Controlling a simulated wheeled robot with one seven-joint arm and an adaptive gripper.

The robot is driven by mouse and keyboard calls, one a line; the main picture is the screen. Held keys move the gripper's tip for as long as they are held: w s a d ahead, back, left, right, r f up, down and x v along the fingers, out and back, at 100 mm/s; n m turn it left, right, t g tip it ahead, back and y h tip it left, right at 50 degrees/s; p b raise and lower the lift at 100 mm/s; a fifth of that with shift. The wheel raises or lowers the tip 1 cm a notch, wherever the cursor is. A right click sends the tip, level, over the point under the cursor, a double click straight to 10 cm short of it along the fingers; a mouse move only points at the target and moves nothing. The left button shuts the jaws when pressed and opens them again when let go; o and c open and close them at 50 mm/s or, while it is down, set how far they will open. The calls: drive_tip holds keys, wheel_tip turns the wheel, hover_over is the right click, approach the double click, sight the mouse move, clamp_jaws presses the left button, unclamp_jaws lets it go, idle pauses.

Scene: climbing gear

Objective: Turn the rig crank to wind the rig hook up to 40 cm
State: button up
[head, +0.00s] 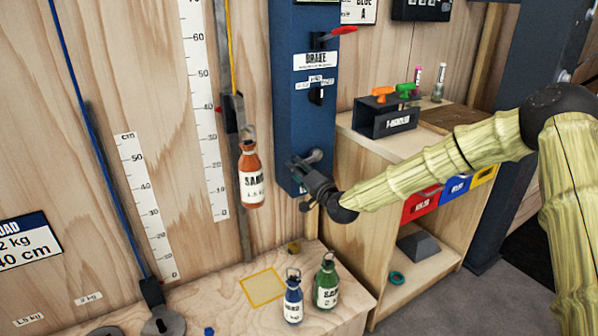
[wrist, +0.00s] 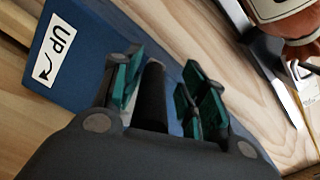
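The rig crank is on the blue column (head: 303,130), and its black handle (wrist: 152,95) shows in the wrist view. My gripper (head: 308,182) is at the crank, with its green-padded fingers (wrist: 163,92) on either side of the handle. A gap shows between the handle and the right pads, so the fingers look open around it. A hook carriage (head: 238,112) hangs on a yellow cord, with a red pointer near the 40 mark of the upright scale (head: 205,110). A red sand bottle (head: 250,178) hangs below it. An "UP" label (wrist: 58,48) with an arrow is beside the crank.
A blue cord at the left runs down to a dark fitting (head: 151,292) beside a second scale (head: 148,205). Blue (head: 292,300) and green (head: 326,284) bottles stand on the wooden ledge near a yellow square (head: 263,287). A red-handled brake (head: 340,32) is above the crank. A wooden shelf unit (head: 385,150) stands at right.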

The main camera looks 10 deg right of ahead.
drive_tip(key=shift+s+d+f, duration=0.1)
drive_tip(key=shift+s+d, duration=0.2)
drive_tip(key=shift+s, duration=0.05)
drive_tip(key=v, duration=1.1)
drive_tip(key=shift+s, duration=0.15)
